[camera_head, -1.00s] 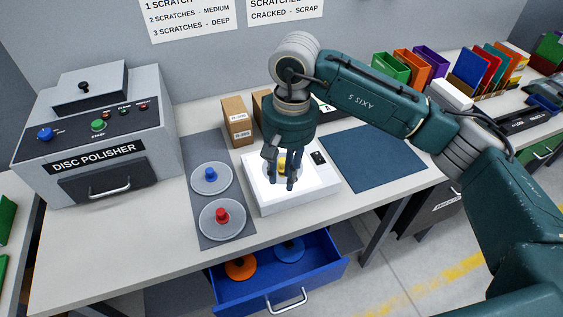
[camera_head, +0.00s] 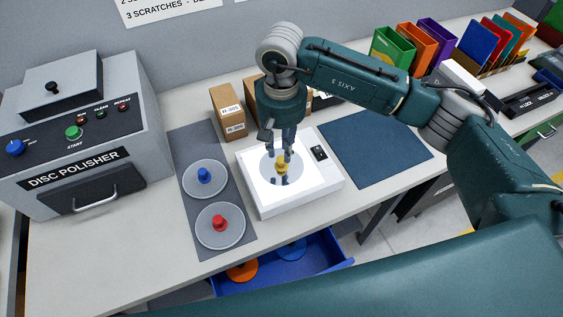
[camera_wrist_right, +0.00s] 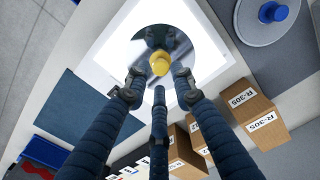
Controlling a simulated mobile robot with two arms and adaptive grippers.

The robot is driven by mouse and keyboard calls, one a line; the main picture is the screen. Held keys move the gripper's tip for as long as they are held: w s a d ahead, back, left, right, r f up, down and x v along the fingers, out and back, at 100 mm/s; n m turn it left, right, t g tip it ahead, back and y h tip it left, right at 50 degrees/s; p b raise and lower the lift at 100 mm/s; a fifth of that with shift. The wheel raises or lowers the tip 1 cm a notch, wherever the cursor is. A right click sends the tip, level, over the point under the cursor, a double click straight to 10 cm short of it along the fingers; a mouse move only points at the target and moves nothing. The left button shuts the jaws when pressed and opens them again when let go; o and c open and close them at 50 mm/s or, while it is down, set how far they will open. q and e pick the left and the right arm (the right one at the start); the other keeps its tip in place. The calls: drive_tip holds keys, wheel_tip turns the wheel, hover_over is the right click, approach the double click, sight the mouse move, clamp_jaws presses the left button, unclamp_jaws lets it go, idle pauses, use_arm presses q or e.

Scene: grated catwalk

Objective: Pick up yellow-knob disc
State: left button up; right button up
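The yellow-knob disc (camera_head: 268,168) lies flat on a lit white light box (camera_head: 318,186), its yellow knob upright. My right gripper (camera_head: 279,146) hangs just above and behind the knob, fingers apart and empty. In the right wrist view the yellow knob (camera_wrist_right: 160,64) shows just beyond the three spread fingertips (camera_wrist_right: 158,87), and no finger appears closed on it. The fingers hide part of the disc there. My left gripper is not in view.
A blue-knob disc (camera_head: 205,190) and a red-knob disc (camera_head: 236,233) lie on a grey mat (camera_head: 190,152) to the left, beside the disc polisher (camera_head: 85,140). Small cartons (camera_head: 226,112) stand behind. A blue mat (camera_head: 375,148) lies clear at right. A blue drawer (camera_head: 325,255) is open below.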

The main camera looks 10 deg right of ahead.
sight(281, 159)
drive_tip(key=shift+f, duration=0.3)
wheel_tip(281, 159, down, 4)
drive_tip(key=p, duration=0.3)
drive_tip(key=shift+w+f, duration=0.1)
drive_tip(key=shift+f, duration=0.15)
drive_tip(key=shift+d+f, duration=0.1)
drive_tip(key=shift+f, duration=0.1)
drive_tip(key=shift+w, duration=0.1)
clamp_jaws()
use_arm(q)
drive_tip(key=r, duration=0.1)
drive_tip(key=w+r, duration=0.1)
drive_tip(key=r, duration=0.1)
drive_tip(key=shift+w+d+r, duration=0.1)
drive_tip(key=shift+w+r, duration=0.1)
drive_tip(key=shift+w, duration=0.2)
